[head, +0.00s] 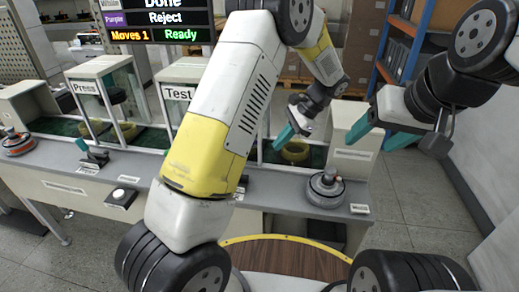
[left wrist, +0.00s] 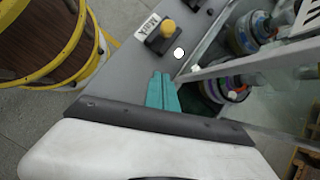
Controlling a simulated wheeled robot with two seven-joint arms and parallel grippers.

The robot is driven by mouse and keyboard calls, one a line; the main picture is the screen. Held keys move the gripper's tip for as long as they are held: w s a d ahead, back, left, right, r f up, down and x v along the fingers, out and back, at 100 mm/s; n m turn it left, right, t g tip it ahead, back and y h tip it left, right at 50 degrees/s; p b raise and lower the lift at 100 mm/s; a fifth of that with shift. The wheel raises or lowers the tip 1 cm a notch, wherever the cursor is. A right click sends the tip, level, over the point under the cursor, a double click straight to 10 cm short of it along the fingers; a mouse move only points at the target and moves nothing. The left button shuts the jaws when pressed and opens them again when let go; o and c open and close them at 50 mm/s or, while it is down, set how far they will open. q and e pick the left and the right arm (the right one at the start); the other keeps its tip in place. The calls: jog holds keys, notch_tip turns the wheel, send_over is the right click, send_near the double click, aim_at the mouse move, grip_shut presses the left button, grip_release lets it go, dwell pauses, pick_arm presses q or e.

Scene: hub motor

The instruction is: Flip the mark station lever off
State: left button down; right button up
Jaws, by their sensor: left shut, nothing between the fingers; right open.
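In the left wrist view, a small lever with a yellow knob (left wrist: 167,28) stands on a dark base on the grey bench. A white label (left wrist: 147,24) beside it appears to read Mark. My left gripper (left wrist: 162,80) has its teal fingers together, empty, apart from the lever and below it in that picture. In the head view my left gripper (head: 284,136) hangs over the bench right of the Test booth. The yellow-knobbed lever cannot be made out there; my left arm covers much of the bench. My right gripper (head: 384,130) is open and empty at the right.
A white round button (left wrist: 179,53) lies near the lever. The Test booth (head: 178,93) and Press booth (head: 86,87) stand on the bench; another lever (head: 94,156) is before Press. A grey round part (head: 326,188) sits at the bench's right end. A screen (head: 160,18) shows Moves 1, Ready.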

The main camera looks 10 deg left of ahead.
pick_arm(q)
jog(key=shift+a+f, duration=0.1)
jog(key=x, duration=1)
jog(key=shift+a, duration=0.15)
jog(key=a, duration=0.1)
jog(key=s+a+r, duration=0.1)
jog(key=a, duration=0.1)
jog(key=shift+s+r, duration=0.2)
jog(key=shift+s, duration=0.1)
jog(key=shift+a, duration=0.1)
jog(key=shift+a+r+h, duration=0.45)
jog(key=shift+a+h, duration=0.45)
jog(key=shift+h, duration=0.05)
jog(key=shift+a+r+h, duration=0.45)
jog(key=shift+a+h, duration=0.4)
jog(key=shift+h, duration=0.1)
jog(key=a+h, duration=0.3)
jog(key=shift+w+r, duration=0.1)
jog(key=shift+r, duration=0.1)
jog(key=shift+a, duration=0.5)
